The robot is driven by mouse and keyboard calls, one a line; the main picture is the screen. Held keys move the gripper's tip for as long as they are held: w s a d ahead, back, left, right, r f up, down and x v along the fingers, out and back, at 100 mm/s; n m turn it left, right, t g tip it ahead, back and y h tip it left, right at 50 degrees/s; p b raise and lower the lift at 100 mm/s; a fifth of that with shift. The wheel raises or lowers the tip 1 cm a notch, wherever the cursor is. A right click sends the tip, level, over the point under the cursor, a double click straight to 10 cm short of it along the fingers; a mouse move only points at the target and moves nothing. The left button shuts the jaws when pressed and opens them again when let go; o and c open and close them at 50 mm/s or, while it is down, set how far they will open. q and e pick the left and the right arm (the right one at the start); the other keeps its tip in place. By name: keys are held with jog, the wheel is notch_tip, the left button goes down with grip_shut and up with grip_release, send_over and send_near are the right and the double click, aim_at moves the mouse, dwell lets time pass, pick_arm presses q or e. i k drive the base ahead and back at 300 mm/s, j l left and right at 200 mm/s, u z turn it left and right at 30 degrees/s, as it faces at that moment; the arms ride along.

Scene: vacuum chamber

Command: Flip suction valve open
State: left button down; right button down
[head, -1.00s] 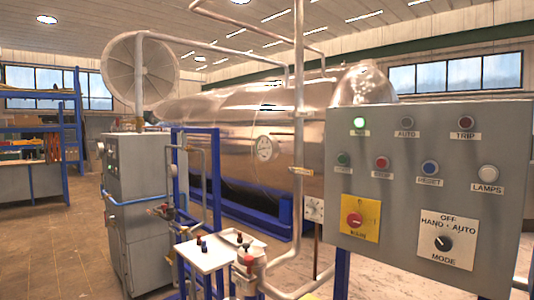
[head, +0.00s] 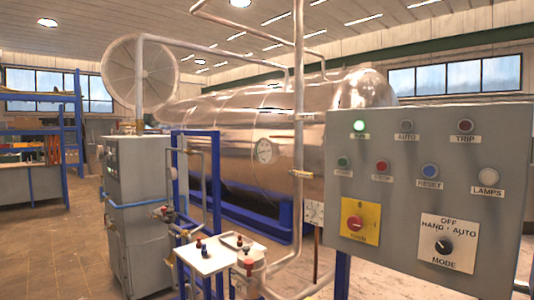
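No label marks a suction valve that I can read, so I cannot tell which fitting it is. A small valve with a red part (head: 166,213) sits on the thin pipework beside the blue frame, left of centre. A brass-coloured fitting (head: 302,174) is on the vertical pipe in front of the tank. A red-topped part (head: 248,263) stands by the white tray at the bottom. Handle positions are too small to read. Neither of my grippers is in view.
A grey control panel (head: 400,200) with lamps and knobs blocks the right front. A grey cabinet (head: 140,215) stands left. Open floor (head: 50,250) lies at far left.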

aim_at(303, 175)
jog(key=i+j+z, duration=0.1)
jog(key=i+j, duration=0.3)
jog(key=i+j+z, duration=0.1)
jog(key=i+j, duration=0.3)
jog(key=i+j+z, duration=0.1)
jog(key=i+j, duration=0.3)
jog(key=i+j+z, duration=0.1)
jog(key=i+j, duration=0.3)
jog(key=j, duration=0.15)
jog(key=i+j+z, duration=0.1)
jog(key=i+j, duration=0.25)
jog(key=j, duration=0.15)
jog(key=i+j, duration=0.3)
jog(key=j, duration=0.25)
jog(key=i+l+z, duration=0.05)
